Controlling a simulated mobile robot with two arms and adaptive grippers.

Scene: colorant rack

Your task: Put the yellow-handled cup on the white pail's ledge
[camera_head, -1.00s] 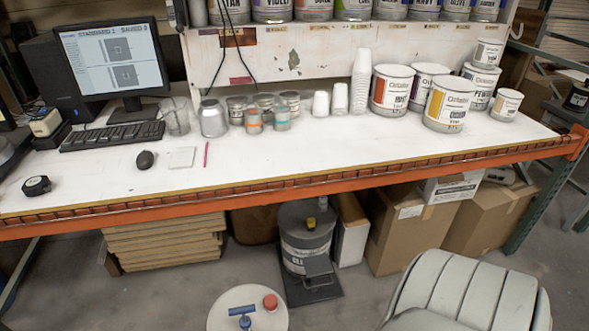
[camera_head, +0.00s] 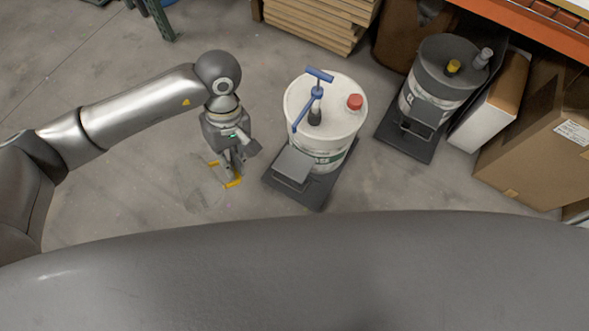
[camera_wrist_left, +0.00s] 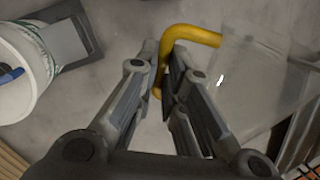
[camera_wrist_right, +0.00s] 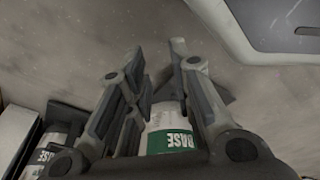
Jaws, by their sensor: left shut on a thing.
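The clear cup (camera_head: 200,188) has a yellow handle (camera_head: 236,183) and is faint against the floor. My left gripper (camera_head: 232,172) is shut on the yellow handle, with the cup to its left in the head view. In the left wrist view the handle (camera_wrist_left: 195,36) passes between the fingers (camera_wrist_left: 162,75), and the clear cup (camera_wrist_left: 255,75) is at right. The white pail (camera_head: 340,135) stands right of the gripper; its grey ledge (camera_head: 293,165) juts out at the front, apart from the cup. My right gripper (camera_wrist_right: 160,65) is open and empty, seen only in its wrist view.
The white pail has a blue pump handle (camera_head: 318,76) and a red cap (camera_head: 354,102) on top. A grey pail (camera_head: 437,85) with its own ledge stands behind right. Cardboard boxes (camera_head: 540,130) are at far right.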

